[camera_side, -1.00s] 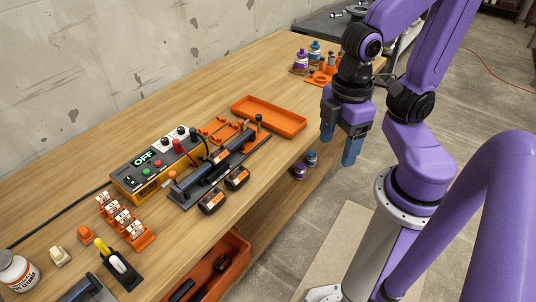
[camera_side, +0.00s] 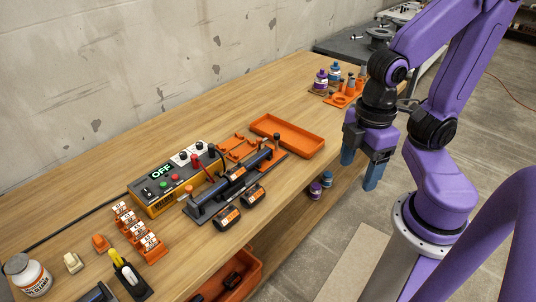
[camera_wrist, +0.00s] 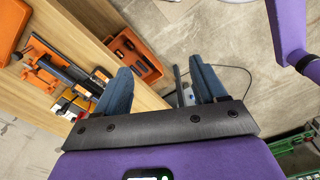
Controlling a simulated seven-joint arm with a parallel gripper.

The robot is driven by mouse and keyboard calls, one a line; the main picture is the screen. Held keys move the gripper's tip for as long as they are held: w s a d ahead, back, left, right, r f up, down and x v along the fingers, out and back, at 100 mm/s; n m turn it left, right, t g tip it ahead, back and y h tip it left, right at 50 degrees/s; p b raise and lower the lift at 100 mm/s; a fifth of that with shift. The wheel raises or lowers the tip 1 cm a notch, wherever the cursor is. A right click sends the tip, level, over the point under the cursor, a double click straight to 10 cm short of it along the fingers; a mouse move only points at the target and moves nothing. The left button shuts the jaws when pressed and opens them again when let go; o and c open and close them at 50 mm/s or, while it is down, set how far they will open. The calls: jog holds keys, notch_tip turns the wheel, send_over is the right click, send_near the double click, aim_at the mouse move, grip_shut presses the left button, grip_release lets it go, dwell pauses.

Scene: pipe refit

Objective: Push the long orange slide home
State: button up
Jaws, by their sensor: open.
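A black pipe fixture (camera_side: 199,211) with a dark pipe (camera_side: 236,181) stands near the bench's front edge. An orange strip (camera_side: 270,164) runs along its right end and looks like the long slide. It also shows in the wrist view, as an orange strip (camera_wrist: 41,48) beside the dark pipe. I cannot tell how far in it sits. My gripper (camera_side: 359,171) is open and empty, off the bench's front edge and to the right of the fixture, touching nothing. In the wrist view my fingers (camera_wrist: 160,66) are spread apart over the floor.
An orange tray (camera_side: 290,137) lies behind the fixture's right end. A control box (camera_side: 168,178) reading OFF stands behind its left end. Two black-and-orange cylinders (camera_side: 228,218) lie in front. An orange bin (camera_side: 246,277) sits below the bench. Bottles (camera_side: 321,80) stand at the far end.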

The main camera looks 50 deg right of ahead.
dwell(0.3)
jog(key=c, duration=0.4)
jog(key=shift+w+a, duration=0.15)
jog(key=shift+w, duration=0.15)
jog(key=w+a+r+m, duration=0.2)
jog(key=w+m, duration=0.2)
jog(key=w, duration=0.7)
jog(key=m, duration=1.1)
send_over(277, 134)
notch_tip(277, 134, down, 4)
jog(key=r, duration=0.1)
notch_tip(277, 134, down, 18)
jog(key=shift+r, duration=0.1)
